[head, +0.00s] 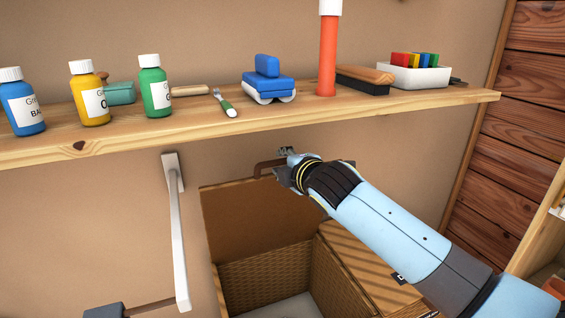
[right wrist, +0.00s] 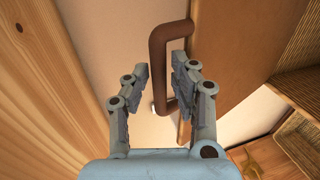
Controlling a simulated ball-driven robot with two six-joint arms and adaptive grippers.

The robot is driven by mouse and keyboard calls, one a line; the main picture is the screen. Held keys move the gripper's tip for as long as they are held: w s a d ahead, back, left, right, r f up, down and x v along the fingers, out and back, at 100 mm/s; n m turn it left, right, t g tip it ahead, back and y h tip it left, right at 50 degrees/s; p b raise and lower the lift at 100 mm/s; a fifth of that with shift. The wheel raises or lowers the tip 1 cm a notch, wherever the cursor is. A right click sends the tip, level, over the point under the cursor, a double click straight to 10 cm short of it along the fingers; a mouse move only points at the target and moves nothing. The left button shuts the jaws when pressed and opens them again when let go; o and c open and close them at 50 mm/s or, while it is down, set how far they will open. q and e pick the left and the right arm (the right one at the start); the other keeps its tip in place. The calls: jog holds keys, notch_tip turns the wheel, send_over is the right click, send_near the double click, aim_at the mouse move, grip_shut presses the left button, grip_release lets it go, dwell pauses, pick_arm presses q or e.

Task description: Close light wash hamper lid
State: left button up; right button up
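The hamper's wicker bin (head: 262,272) stands below the shelf, its left compartment open. That compartment's brown lid (head: 250,222) stands upright near the wall. A dark brown handle (head: 264,166) is on the lid's upper edge. My right gripper (head: 284,158) is at the handle, partly hiding it. In the right wrist view, the handle (right wrist: 158,50) lies between the spread fingers of the right gripper (right wrist: 161,66); no firm grip shows. The right compartment's striped lid (head: 362,265) is down, with a dark label partly hidden by my arm. My left gripper is not in view.
A wooden shelf (head: 200,123) runs just above my right gripper, carrying several bottles, a blue toy (head: 267,82), an orange cylinder (head: 327,55) and a white box (head: 415,75). A pale upright bar (head: 178,235) stands left of the hamper.

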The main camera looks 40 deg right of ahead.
jog(key=shift+w+d+f, duration=0.15)
jog(key=shift+w, duration=0.35)
jog(key=shift+c, duration=0.2)
grip_shut()
